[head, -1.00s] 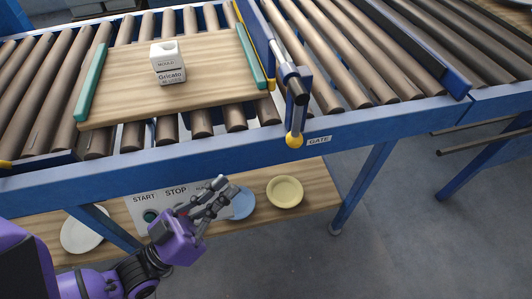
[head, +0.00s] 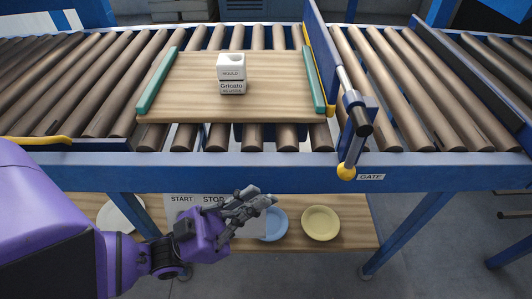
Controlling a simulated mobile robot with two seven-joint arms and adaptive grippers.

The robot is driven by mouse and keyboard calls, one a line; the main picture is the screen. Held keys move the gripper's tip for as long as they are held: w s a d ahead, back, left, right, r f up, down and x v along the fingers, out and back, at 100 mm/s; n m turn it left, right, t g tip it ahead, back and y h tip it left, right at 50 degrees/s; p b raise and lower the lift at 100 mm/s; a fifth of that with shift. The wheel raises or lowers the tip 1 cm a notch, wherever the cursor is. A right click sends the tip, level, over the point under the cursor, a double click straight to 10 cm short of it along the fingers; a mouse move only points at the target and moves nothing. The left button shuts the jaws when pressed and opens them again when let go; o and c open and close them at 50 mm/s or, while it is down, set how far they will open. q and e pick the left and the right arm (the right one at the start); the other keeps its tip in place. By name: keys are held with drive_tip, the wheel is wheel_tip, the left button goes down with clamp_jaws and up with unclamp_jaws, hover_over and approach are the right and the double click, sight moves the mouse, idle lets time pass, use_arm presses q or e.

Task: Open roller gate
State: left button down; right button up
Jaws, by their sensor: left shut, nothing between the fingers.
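The roller gate (head: 322,55) is a blue upright panel standing across the rollers, just right of the wooden board. Its lever (head: 352,135) is a grey and black rod ending in a yellow ball knob (head: 346,171), hanging at the front rail beside the "GATE" label (head: 370,177). My left gripper (head: 262,202) is shut and empty, below the front rail and left of the knob, apart from it. It covers part of the START/STOP panel (head: 183,204). My right gripper does not show.
A lower shelf (head: 350,214) holds a yellow plate (head: 320,222), a blue plate (head: 275,225) and a white plate (head: 122,214). Rollers right of the gate are clear.

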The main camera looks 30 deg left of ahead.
use_arm(q)
drive_tip(key=w+d+r, duration=0.4)
drive_tip(key=w+d, duration=0.3)
drive_tip(key=shift+w+b, duration=0.25)
drive_tip(key=shift+b, duration=0.05)
